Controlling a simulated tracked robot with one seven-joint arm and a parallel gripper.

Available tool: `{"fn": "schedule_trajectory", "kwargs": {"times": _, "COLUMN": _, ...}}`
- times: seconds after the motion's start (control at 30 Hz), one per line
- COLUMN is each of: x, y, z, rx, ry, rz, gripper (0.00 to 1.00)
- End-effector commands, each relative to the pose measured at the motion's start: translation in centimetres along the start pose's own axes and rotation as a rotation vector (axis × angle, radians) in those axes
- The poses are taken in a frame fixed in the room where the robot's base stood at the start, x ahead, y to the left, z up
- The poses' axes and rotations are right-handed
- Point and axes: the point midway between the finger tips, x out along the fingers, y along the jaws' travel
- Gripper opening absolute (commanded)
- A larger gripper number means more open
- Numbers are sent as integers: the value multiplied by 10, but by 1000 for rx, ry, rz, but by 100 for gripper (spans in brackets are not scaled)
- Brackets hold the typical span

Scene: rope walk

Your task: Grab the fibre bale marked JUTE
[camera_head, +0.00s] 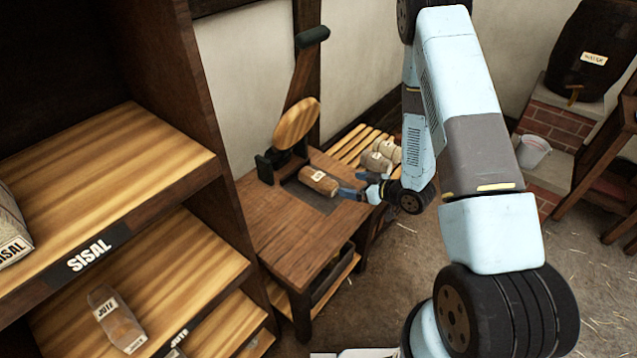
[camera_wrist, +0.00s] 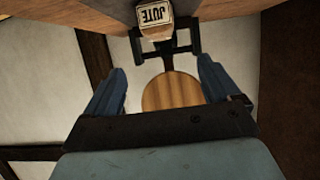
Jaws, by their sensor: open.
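A brown fibre bale (camera_head: 318,181) lies on its side on a dark plate on the wooden bench. In the wrist view its pale end label reads JUTE (camera_wrist: 155,17), upside down in the picture. My gripper (camera_head: 362,190) is at the right end of this bale in the head view. In the wrist view my gripper (camera_wrist: 162,85) has its two blue fingers wide apart, with the bale beyond the fingertips and nothing between them. Whether a finger touches the bale is not clear. Another bale with a JUTE label (camera_head: 117,320) lies on the middle shelf at the left.
A slatted rack (camera_head: 352,146) with several pale bales (camera_head: 376,162) is beside the bench. The shelf unit with a SISAL sign (camera_head: 88,256) fills the left. A bucket (camera_head: 533,150) and a dark barrel (camera_head: 592,50) stand at the right.

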Motion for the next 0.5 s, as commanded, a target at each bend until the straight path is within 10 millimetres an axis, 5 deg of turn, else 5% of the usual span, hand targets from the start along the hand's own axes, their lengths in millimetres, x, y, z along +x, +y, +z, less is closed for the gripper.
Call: {"fn": "schedule_trajectory", "kwargs": {"times": 0.5, "x": 75, "y": -1, "z": 1, "rx": -1, "ry": 2, "rz": -3, "gripper": 89}}
